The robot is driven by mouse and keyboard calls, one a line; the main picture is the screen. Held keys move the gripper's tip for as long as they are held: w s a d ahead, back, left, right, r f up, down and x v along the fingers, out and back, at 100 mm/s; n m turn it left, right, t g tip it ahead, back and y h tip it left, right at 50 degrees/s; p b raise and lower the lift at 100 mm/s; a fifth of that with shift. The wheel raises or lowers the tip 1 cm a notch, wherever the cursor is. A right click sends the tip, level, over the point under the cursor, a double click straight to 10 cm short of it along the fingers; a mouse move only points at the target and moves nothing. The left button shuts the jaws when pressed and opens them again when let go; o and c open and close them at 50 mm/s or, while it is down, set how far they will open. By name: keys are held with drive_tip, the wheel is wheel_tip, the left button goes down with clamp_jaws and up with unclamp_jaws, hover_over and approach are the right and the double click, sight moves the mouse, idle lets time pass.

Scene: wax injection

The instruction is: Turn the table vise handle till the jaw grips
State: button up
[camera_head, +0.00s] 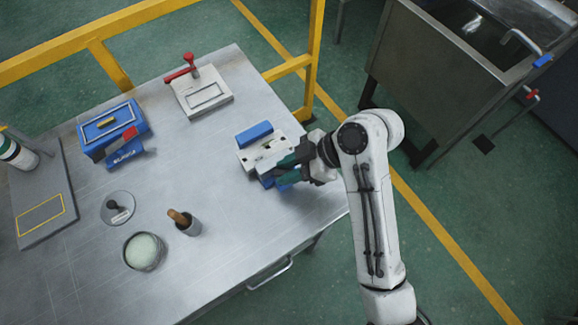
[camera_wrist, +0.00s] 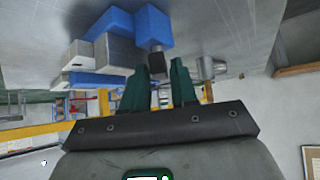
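The table vise (camera_head: 251,159) has a pale body with blue parts and sits near the right edge of the metal table. In the wrist view, its blue and grey blocks (camera_wrist: 111,50) show above and left of my fingers. My gripper (camera_head: 285,165) is at the vise's right side. Its two green fingers (camera_wrist: 161,72) stand apart in the wrist view, with a short dark piece (camera_wrist: 157,64) at the vise between or just beyond their tips. I cannot tell whether this is the handle or whether the fingers touch it. My gripper hides part of the vise in the head view.
On the metal table (camera_head: 215,235) are a blue box (camera_head: 112,124), a white plate with a red clamp (camera_head: 203,92), a bowl (camera_head: 144,251), a small cup (camera_head: 190,226) and a round disc (camera_head: 118,207). A yellow rail (camera_head: 110,65) runs behind. A steel sink (camera_head: 430,75) stands right.

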drive_tip(key=shift+c, duration=0.2)
clamp_jaws()
drive_tip(key=shift+s+m, duration=0.1)
drive_tip(key=shift+m, duration=0.2)
drive_tip(key=m+t+p, duration=0.2)
drive_tip(key=m+t, duration=0.1)
drive_tip(key=m, duration=0.1)
drive_tip(key=shift+s+r+t+h+p, duration=0.1)
drive_tip(key=shift+s+t+h+p, duration=0.2)
drive_tip(key=shift+p, duration=0.1)
drive_tip(key=m+t+p, duration=0.1)
drive_tip(key=m, duration=0.1)
drive_tip(key=m+t+h+p, duration=0.1)
drive_tip(key=m, duration=0.1)
drive_tip(key=shift+a+t+h, duration=0.15)
drive_tip(key=shift+t+h, duration=0.15)
drive_tip(key=shift+t, duration=0.1)
drive_tip(key=shift+s+f, duration=0.1)
drive_tip(key=shift+f, duration=0.1)
idle(0.5)
